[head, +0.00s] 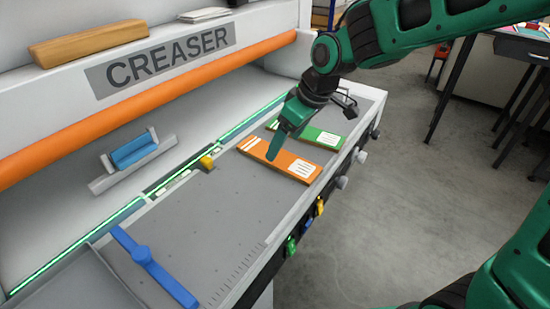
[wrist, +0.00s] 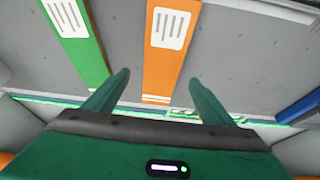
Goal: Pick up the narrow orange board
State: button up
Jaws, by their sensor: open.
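The narrow orange board (head: 279,162) lies flat on the grey bed of the creaser, with a white label near its right end. In the wrist view the orange board (wrist: 171,62) runs away from me between my two fingers. My gripper (head: 276,146) is above the board in the head view, pointing down, and hides a little of its middle. In the wrist view my gripper (wrist: 157,82) is open and empty, with one finger on each side of the board. I cannot tell the exact height of the fingertips above it.
A green board (head: 318,137) with a white label lies close beside the orange one; it also shows in the wrist view (wrist: 78,38). A blue bar (head: 150,262) lies across the bed (head: 205,225), with clear bed between. A yellow block (head: 206,162) sits near the glowing green slot.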

aim_at(278, 156)
jog(key=shift+x, duration=2.35)
jog(key=shift+s, duration=0.15)
jog(key=c, duration=1.2)
jog(key=shift+r, duration=0.1)
